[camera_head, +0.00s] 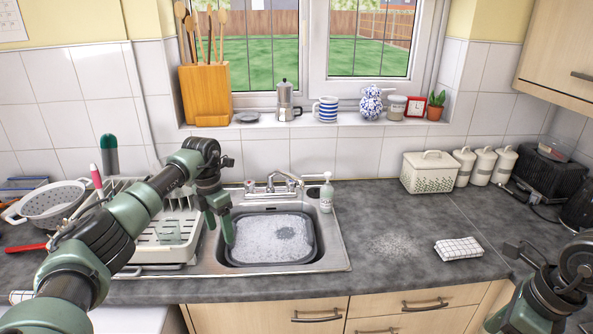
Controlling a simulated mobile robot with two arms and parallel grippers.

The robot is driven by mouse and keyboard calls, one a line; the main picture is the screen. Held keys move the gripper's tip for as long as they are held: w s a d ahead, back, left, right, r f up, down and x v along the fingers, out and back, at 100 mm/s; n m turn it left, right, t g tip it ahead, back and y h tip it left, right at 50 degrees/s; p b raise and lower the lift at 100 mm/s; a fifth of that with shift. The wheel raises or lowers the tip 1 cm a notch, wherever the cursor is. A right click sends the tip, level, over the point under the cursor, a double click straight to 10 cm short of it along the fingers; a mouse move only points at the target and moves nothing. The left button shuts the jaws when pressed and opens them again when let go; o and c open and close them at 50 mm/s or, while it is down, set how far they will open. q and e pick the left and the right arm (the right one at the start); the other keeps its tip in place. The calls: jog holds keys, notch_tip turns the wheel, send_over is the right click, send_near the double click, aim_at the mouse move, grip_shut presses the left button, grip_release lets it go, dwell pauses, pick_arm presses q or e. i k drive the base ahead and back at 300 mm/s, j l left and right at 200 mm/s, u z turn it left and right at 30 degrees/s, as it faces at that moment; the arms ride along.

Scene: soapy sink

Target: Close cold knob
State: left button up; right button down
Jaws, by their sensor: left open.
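The chrome faucet (276,184) stands on the back rim of the sink. A knob (250,186) with a small reddish mark sits at its left end, and another knob (291,187) at its right. I cannot read which way either knob is turned. My left gripper (219,232) is open and empty, pointing down by the sink's left edge, in front and left of the faucet. It appears apart from both knobs. My right arm (545,300) shows at the lower right; its gripper fingers cannot be made out.
The sink (335,255) holds a grey basin of foamy water (265,238). A dish rack (150,246) stands left of it, close to my left arm. A soap bottle (326,192) stands right of the faucet. A checked cloth (459,248) lies on the right counter, which is mostly clear.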

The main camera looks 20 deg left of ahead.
aim_at(290, 184)
jog(key=i, duration=1.6)
